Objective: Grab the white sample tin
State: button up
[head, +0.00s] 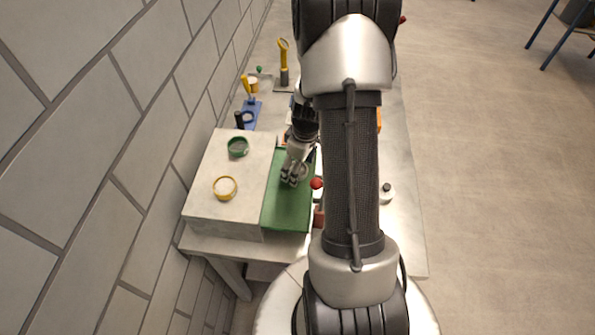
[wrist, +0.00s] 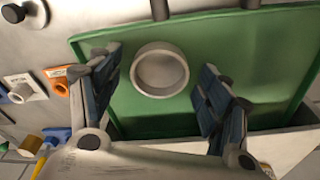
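The white sample tin (wrist: 160,88), a round, shallow, pale tin, rests on the green tray (wrist: 275,75) in the wrist view. In the head view the tin (head: 303,170) is partly hidden by my gripper. My gripper (wrist: 158,68) is open, with one finger to the left of the tin and the other to the right. Gaps of green show between the tin and both fingers. In the head view my gripper (head: 293,177) points down over the green tray (head: 288,212). I cannot tell its exact height above the tray.
A pale block (head: 210,208) beside the tray carries a green-rimmed tin (head: 237,147) and a yellow-rimmed tin (head: 225,188). A red ball (head: 316,183) is right of the tray. A blue stand (head: 250,113) is farther back. The brick wall runs close along the left.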

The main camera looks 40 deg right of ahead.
jog(key=c, duration=1.1)
jog(key=shift+o, duration=0.2)
